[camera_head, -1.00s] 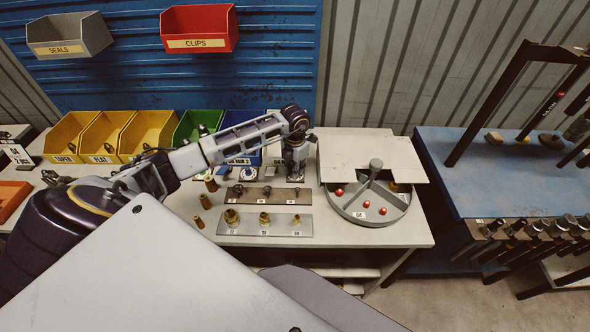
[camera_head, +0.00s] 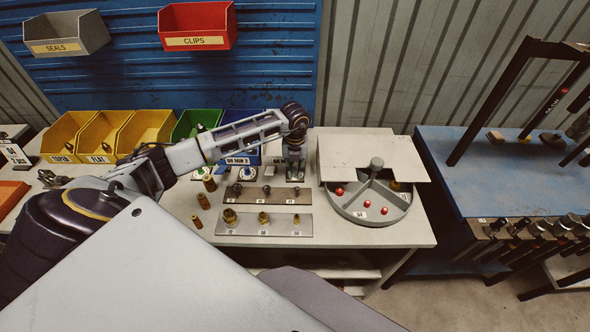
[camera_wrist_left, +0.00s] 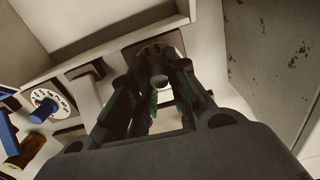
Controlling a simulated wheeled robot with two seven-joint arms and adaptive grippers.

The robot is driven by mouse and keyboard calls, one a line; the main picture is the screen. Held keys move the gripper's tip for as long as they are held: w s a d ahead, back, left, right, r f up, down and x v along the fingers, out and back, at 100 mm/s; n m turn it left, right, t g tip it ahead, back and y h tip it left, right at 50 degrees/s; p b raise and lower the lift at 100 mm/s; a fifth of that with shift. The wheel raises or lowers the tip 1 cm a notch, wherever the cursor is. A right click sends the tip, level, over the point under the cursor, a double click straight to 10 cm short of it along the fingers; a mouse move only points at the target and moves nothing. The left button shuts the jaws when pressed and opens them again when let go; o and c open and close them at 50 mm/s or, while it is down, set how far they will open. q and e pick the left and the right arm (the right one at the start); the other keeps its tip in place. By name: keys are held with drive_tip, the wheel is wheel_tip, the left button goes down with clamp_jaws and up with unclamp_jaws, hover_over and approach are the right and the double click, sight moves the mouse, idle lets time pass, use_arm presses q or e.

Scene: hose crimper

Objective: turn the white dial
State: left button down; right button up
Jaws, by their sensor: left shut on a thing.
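My left gripper (camera_head: 295,175) reaches down to the back of the workbench, left of the round tray. In the left wrist view its fingers (camera_wrist_left: 163,105) are closed around a small pale knob (camera_wrist_left: 158,80) at a dark plate. The fingers hide most of this knob, and its dial face cannot be made out. A white numbered dial face with a blue knob (camera_wrist_left: 47,103) lies to the left, apart from the gripper; it also shows in the head view (camera_head: 248,173). A dial with a green part (camera_head: 202,172) stands farther left. My right gripper is not in view.
A round divided tray (camera_head: 352,213) with red balls stands close on the right, partly under a pale cover (camera_head: 375,157). Plates with brass fittings (camera_head: 264,224) lie in front. Yellow bins (camera_head: 105,135) stand at the back left.

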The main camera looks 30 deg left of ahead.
sight(295, 169)
use_arm(q)
drive_tip(key=shift+w+n, duration=0.1)
drive_tip(key=shift+n, duration=1.5)
drive_tip(key=shift+r, duration=0.1)
drive_tip(key=c, duration=1.4)
unclamp_jaws()
drive_tip(key=shift+r, duration=5.95)
drive_tip(key=shift+f, duration=0.1)
